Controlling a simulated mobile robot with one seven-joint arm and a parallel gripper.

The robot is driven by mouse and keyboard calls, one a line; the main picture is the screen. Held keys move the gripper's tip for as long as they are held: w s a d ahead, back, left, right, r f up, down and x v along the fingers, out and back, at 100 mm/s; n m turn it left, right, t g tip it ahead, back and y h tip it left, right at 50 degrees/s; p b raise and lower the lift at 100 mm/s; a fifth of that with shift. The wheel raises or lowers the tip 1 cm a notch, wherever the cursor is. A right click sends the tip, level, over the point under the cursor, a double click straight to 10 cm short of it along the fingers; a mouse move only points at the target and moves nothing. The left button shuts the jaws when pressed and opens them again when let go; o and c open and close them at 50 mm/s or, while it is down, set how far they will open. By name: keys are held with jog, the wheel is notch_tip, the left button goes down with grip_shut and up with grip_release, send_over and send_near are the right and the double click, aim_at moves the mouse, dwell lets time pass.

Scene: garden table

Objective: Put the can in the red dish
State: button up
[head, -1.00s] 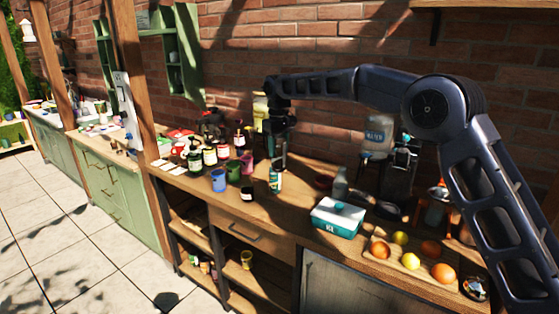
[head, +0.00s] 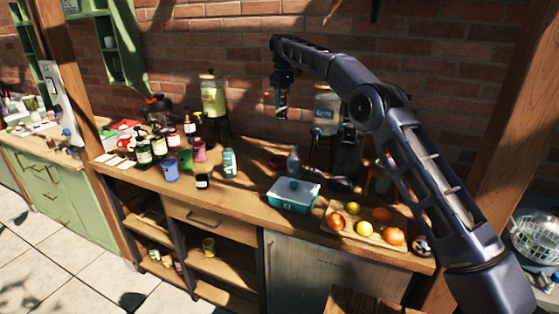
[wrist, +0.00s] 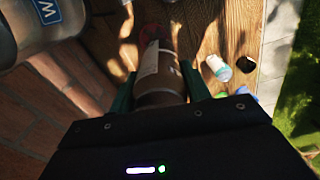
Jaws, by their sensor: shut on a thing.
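My gripper (head: 281,110) is raised above the back part of the wooden counter, near the brick wall. In the wrist view its two dark green fingers are shut on a brownish, can-shaped cylinder (wrist: 160,76) with a pale label. This held thing is hard to make out in the head view. A small red dish (head: 278,162) sits on the counter below, behind the teal box. A red, partly hidden shape (wrist: 153,37) shows beyond the held cylinder in the wrist view. A teal and white can (head: 229,162) stands upright on the counter, apart from my gripper.
A teal box with a lid (head: 293,198) and a grey bottle (head: 294,160) stand near the dish. Fruit lies on a wooden board (head: 345,241) at right. Several bottles and cups crowd the left. A drink dispenser (head: 327,112) stands behind; a pale label shows beside my gripper in wrist view.

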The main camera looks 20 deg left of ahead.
aim_at(283, 116)
jog(key=shift+w+d+f, duration=0.15)
jog(key=shift+w+f, duration=0.05)
jog(key=shift+w, duration=0.05)
notch_tip(283, 116, down, 20)
jog(key=shift+r, duration=0.25)
jog(key=shift+f, duration=0.6)
jog(key=o, duration=1.1)
jog(key=shift+o, duration=0.2)
notch_tip(283, 116, up, 13)
jog(key=shift+r, duration=0.1)
